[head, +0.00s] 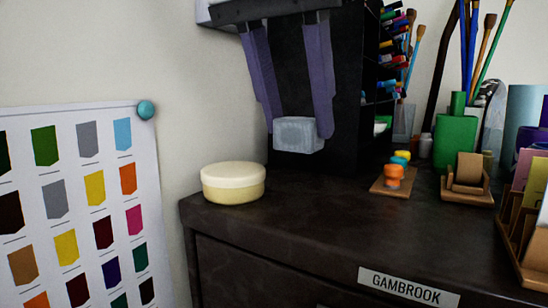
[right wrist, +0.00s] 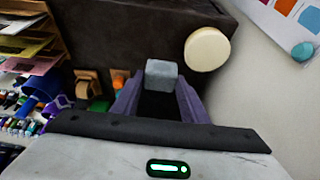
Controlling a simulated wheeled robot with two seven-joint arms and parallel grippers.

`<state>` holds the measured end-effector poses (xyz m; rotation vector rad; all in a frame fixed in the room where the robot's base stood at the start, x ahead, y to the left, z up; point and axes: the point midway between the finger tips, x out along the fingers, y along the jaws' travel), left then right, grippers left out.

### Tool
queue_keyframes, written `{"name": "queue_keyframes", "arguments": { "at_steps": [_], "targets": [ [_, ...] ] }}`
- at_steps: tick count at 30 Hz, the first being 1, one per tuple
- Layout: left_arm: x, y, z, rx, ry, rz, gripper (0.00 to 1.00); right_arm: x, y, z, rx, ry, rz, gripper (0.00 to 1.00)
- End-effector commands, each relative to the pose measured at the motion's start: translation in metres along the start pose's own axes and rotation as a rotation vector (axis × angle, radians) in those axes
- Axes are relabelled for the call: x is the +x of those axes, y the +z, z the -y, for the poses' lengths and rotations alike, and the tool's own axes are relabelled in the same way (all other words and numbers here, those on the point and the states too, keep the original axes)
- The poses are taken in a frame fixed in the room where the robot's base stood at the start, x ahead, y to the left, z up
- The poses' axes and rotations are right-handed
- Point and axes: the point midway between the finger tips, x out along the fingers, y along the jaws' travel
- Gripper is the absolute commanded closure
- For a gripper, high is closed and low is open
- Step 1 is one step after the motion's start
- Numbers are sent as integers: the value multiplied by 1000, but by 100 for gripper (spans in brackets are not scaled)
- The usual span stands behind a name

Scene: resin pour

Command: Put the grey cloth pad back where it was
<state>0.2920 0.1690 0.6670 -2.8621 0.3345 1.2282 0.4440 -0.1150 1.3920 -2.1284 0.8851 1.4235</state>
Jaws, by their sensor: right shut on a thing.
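The grey cloth pad (head: 298,134) is a small pale grey block. It is between the fingertips of my right gripper (head: 299,130), whose purple fingers come down from the top of the head view. The gripper is shut on the pad. The pad appears to be above the dark cabinet top (head: 300,205); the exact gap is hard to tell. In the right wrist view the pad (right wrist: 162,74) sits at the tips of the purple fingers, with the dark surface beyond. My left gripper is not in view.
A round cream tub (head: 233,183) stands on the cabinet's left corner. Small orange and teal pots (head: 394,175), a tape holder (head: 467,180) and a green bottle (head: 455,140) stand to the right. A dark marker rack (head: 345,90) is behind. The cabinet's front middle is clear.

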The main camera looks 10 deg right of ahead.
Motion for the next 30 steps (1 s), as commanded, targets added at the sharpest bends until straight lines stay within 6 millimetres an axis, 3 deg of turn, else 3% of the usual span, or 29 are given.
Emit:
{"name": "queue_keyframes", "arguments": {
  "at_steps": [9,17,24,30],
  "targets": [
    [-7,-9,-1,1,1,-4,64,45,-29,44,0,2,-1,78],
    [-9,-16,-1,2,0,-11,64,58,-36,56,-1,2,-1,78],
    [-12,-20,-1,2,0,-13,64,83,-49,76,1,1,-2,78],
    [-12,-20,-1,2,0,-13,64,84,-49,77,1,-1,-3,78]
  ]
}}
